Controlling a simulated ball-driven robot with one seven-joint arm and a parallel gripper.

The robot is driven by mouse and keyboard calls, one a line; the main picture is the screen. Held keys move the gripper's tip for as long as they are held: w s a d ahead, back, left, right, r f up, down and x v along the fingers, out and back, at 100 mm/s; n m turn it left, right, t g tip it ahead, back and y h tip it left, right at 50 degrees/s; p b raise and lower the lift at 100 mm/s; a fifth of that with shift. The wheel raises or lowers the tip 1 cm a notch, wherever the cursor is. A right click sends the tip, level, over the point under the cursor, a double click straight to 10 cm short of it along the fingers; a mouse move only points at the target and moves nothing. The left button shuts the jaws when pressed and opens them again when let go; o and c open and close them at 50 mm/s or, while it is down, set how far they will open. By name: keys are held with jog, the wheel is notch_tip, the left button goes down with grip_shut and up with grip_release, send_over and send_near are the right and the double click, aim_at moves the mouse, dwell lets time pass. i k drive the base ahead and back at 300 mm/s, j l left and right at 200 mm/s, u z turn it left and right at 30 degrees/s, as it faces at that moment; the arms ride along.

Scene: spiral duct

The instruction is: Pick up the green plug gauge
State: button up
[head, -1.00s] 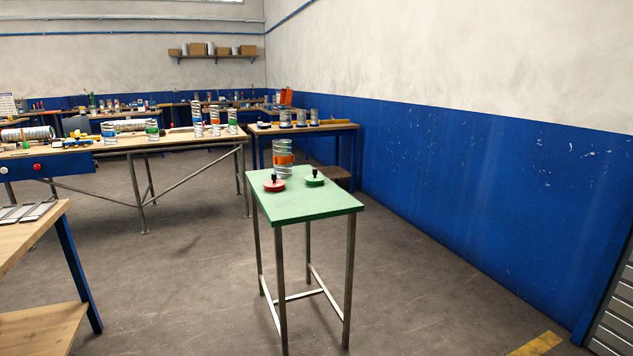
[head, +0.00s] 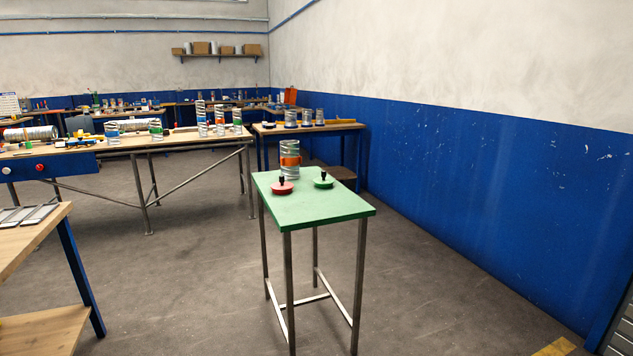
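The green plug gauge (head: 323,181) is a flat green disc with a black upright handle. It stands on the green-topped table (head: 318,208), near the far right part of the top. A red plug gauge (head: 282,187) of the same shape stands to its left and slightly nearer. A spiral duct piece with an orange band (head: 289,158) stands upright behind them at the table's far edge. My gripper is not in view.
A wooden workbench (head: 30,237) stands at the near left. A long bench (head: 180,142) with ducts and tools crosses behind on the left. A blue-based wall (head: 480,195) runs along the right. Grey floor (head: 190,290) is open around the green table.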

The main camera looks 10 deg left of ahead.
aim_at(323, 182)
jog(key=i+j+u, duration=0.1)
jog(key=i+j, duration=0.6)
jog(key=i+j+u, duration=0.1)
jog(key=i+j, duration=0.55)
jog(key=i, duration=0.15)
